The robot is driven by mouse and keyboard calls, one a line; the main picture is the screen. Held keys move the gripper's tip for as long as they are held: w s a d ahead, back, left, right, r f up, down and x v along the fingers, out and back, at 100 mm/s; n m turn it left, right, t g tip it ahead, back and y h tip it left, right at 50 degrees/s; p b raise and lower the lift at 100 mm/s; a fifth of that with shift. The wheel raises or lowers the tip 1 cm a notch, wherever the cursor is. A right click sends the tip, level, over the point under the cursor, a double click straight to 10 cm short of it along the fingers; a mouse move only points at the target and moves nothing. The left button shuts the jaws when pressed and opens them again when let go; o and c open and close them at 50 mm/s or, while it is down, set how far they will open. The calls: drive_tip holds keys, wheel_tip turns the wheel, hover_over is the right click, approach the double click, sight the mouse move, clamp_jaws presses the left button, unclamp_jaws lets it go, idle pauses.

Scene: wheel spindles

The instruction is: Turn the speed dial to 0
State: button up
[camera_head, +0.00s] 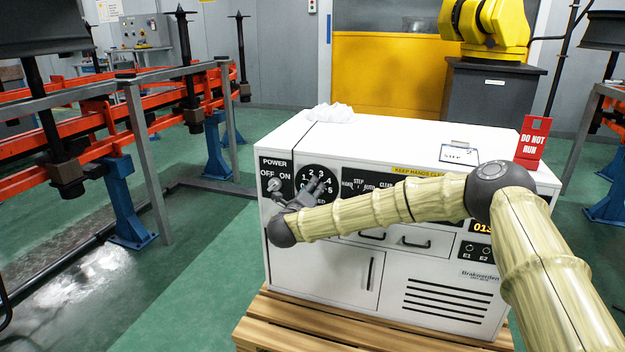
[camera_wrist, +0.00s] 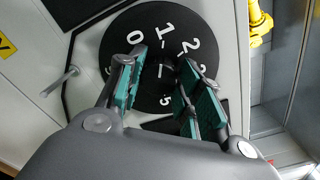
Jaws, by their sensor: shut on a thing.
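The speed dial (camera_head: 309,175) is a round black dial with white numbers on the front panel of the white cabinet, at the upper left. It fills the upper middle of the wrist view (camera_wrist: 150,31), where 0, 1 and 2 are readable along its upper part. My gripper (camera_head: 318,184) reaches in front of the dial, and its teal-padded fingers (camera_wrist: 160,90) straddle the dial's middle. It is shut on the dial's knob, which is mostly hidden between the fingers. I cannot tell which number the knob points to.
The power switch (camera_head: 274,184) is close left of the dial; its lever (camera_wrist: 60,82) shows at left in the wrist view. The white cabinet (camera_head: 440,290) stands on a wooden pallet (camera_head: 290,325).

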drive_tip(key=shift+n+p, duration=3.55)
drive_tip(key=shift+n, duration=0.25)
drive_tip(key=shift+f, duration=0.15)
drive_tip(key=shift+a, duration=0.1)
drive_tip(key=o, duration=1)
drive_tip(key=shift+s, duration=0.1)
drive_tip(key=v, duration=1.2)
